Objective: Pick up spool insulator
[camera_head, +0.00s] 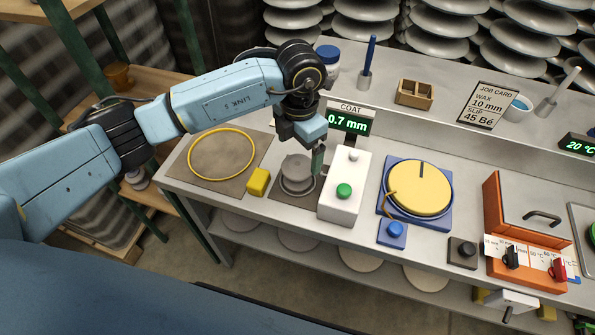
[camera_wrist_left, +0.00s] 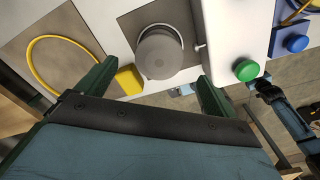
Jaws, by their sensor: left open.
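The spool insulator (camera_head: 297,172) is a grey, round, ridged piece standing on a dark square mat on the bench, left of the white box with the green button. My left gripper (camera_head: 303,151) is over it with the fingers pointing down. In the left wrist view the insulator (camera_wrist_left: 160,52) shows from above, beyond the open left gripper (camera_wrist_left: 157,72) and roughly between its two green fingers. The fingers look apart from it. The gripper is empty.
The white box (camera_head: 345,187) stands close on the right, under the 0.7 mm display (camera_head: 350,121). A yellow block (camera_head: 258,182) is close on the left. A yellow ring (camera_head: 221,153) lies on a mat farther left. A yellow disc (camera_head: 420,187) sits on a blue base.

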